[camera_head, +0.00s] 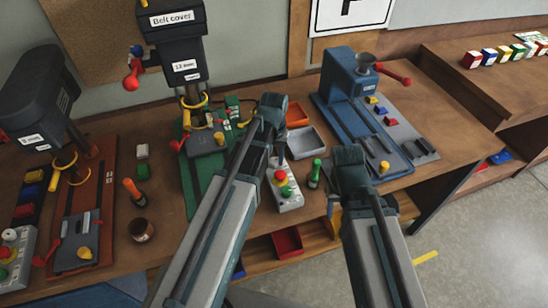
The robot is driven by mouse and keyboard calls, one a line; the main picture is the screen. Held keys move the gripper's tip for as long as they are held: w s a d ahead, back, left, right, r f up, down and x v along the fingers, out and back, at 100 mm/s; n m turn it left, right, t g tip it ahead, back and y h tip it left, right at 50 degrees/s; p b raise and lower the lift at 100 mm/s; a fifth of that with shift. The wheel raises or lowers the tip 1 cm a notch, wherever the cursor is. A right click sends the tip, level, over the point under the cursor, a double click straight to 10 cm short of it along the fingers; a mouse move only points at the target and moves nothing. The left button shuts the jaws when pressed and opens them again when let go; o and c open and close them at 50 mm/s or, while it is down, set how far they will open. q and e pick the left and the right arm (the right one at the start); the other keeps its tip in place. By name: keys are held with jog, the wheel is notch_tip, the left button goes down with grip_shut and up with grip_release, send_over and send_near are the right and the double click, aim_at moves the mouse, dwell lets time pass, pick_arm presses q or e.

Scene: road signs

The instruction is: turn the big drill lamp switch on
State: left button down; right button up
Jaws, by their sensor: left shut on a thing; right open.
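The big drill (185,70) stands at the back centre. It is dark, with labels reading "Belt cover" and what looks like "12.0mm", on a green base (193,182). A small green part (232,103) sits at its right side. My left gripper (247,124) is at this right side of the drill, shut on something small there. The gripper and its arm hide most of it; it seems to be the lamp switch, but its position cannot be read. My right gripper (334,203) is open at the bench's front edge, right of the green-handled tool, apart from the drill.
A smaller drill (45,100) stands at the left on a red-brown base. A control box with coloured buttons (285,190), a green-handled tool (315,172) and grey and orange trays (305,143) lie between my arms. A blue machine (348,85) stands at the right.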

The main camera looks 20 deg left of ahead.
aim_at(274, 160)
pick_arm(q)
jog(key=shift+n, duration=1.6)
jog(key=shift+c, duration=2.2)
grip_release()
notch_tip(274, 160, up, 14)
jog(key=p, duration=1.4)
jog(key=shift+f, duration=0.15)
